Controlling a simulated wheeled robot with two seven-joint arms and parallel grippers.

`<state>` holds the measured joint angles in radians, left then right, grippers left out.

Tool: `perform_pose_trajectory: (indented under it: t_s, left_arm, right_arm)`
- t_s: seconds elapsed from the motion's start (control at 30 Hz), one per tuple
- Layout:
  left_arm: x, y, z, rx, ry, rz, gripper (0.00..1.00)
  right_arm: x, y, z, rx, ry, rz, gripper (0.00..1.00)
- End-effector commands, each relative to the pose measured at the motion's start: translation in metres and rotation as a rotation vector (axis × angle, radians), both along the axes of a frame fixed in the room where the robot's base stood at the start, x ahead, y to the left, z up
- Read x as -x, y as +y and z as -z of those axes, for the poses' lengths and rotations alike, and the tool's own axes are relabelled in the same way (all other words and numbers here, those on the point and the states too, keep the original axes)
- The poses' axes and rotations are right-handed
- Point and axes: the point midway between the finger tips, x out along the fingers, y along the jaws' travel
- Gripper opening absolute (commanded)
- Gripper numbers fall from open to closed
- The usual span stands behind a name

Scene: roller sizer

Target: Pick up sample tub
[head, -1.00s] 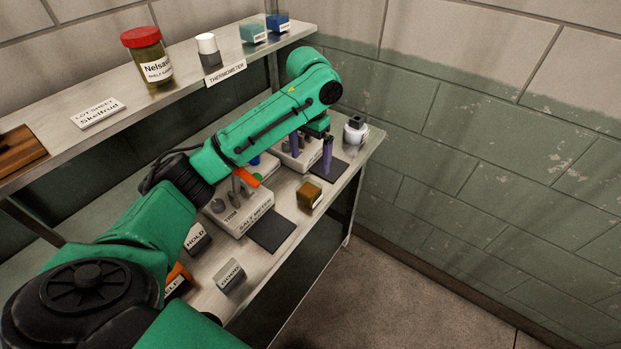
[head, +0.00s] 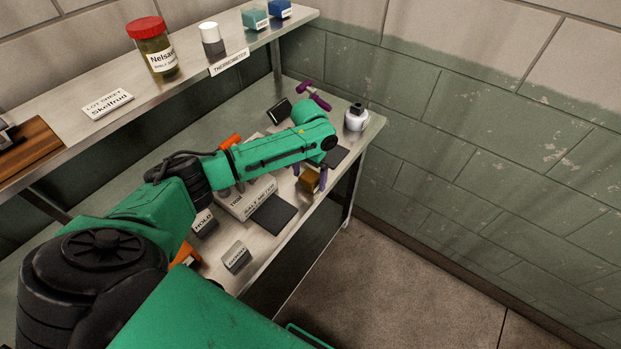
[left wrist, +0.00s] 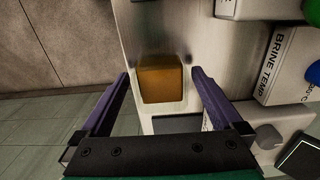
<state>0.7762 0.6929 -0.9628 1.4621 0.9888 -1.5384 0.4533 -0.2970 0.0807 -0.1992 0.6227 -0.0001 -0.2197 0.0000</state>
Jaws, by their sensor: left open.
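The sample tub looks to be the small amber-brown block-shaped tub (head: 309,181) near the front edge of the lower bench, by its right end. In the left wrist view the tub (left wrist: 161,80) sits between the two purple fingers, with a gap on each side. My left gripper (head: 310,174) is open and pointing down at the tub, with one finger to each side. The fingers do not appear to touch it. In the head view my left arm and fingers partly cover the tub. My right gripper is not in view.
A salt meter (head: 245,199) and a dark pad (head: 274,215) lie left of the tub. The upper shelf holds a red-lidded jar (head: 152,48). A brine temp unit (left wrist: 279,62) is close on the right.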

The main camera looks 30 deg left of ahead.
Motion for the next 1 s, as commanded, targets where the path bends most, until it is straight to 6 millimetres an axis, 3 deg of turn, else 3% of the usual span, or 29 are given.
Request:
perform_pose_trajectory:
  t_s: [0.07, 0.2, 0.3, 0.67, 0.83, 1.0]
  left_arm:
    - [0.000, 0.000, 0.000, 0.000, 0.000, 0.000, 1.00]
    - [0.000, 0.000, 0.000, 0.000, -0.001, 0.000, 0.46]
    - [0.000, 0.000, -0.001, 0.000, -0.001, 0.000, 0.13]
    - [-0.001, 0.000, -0.011, 0.003, -0.004, 0.000, 0.13]
    - [-0.002, 0.000, -0.044, 0.002, -0.007, 0.000, 0.13]
    - [-0.002, -0.001, -0.107, 0.004, -0.011, 0.001, 0.13]
  right_arm:
    - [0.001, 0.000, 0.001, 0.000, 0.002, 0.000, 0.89]
    - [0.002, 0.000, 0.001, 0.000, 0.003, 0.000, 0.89]
    - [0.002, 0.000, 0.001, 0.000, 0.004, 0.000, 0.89]
    - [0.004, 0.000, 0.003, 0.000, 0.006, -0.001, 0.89]
    - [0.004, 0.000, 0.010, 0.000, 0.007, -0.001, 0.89]
    - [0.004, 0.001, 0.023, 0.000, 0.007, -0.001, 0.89]
